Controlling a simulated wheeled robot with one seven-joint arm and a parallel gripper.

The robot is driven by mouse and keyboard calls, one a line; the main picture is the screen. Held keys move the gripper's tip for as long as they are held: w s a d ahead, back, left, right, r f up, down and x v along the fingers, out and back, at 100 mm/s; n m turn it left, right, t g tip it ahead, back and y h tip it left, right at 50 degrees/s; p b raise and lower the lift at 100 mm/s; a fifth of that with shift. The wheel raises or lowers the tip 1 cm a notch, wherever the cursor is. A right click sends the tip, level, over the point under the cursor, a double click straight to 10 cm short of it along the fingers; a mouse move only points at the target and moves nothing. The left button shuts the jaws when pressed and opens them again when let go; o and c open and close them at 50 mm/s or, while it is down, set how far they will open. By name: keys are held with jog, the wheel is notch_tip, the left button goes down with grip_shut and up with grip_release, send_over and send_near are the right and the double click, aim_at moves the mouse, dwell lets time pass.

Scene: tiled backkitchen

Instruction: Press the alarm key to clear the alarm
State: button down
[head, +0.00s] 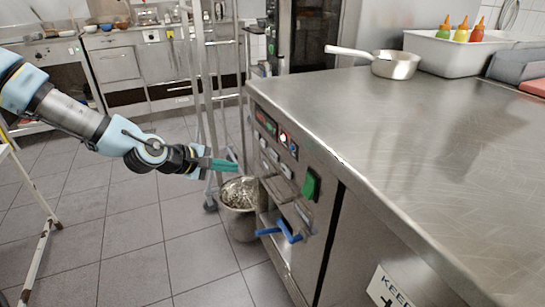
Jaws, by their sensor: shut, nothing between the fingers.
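A control panel (277,146) is on the narrow front face of the steel counter. It carries a dark display with red marks (265,121), a small lit light (283,137), several pale keys (275,156) and a green switch (311,184). I cannot read any labels, so I cannot tell which key is the alarm key. My gripper (233,166), with teal fingers, is shut and empty. It points right towards the panel, to the left of the keys, and appears apart from them.
A steel counter (400,130) fills the right, with a saucepan (395,64) and a white tub (430,48) of sauce bottles. Below my gripper is a metal bucket (240,220); blue handles (285,231) stick out beneath the panel. A trolley (205,90) stands behind.

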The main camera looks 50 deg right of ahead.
aim_at(274, 155)
jog(key=s+d+b, duration=0.2)
jog(key=s+d, duration=0.1)
jog(key=d, duration=0.5)
jog(key=shift+b, duration=0.3)
jog(key=shift+s+d, duration=0.15)
dwell(1.8)
jog(key=shift+s+d, duration=0.1)
jog(key=shift+d, duration=0.2)
jog(key=shift+s+d, duration=0.2)
jog(key=shift+d, duration=0.3)
dwell(0.7)
jog(key=shift+a, duration=0.1)
jog(key=shift+w+a+p, duration=0.3)
jog(key=shift+a+p, duration=0.2)
jog(key=shift+a, duration=0.3)
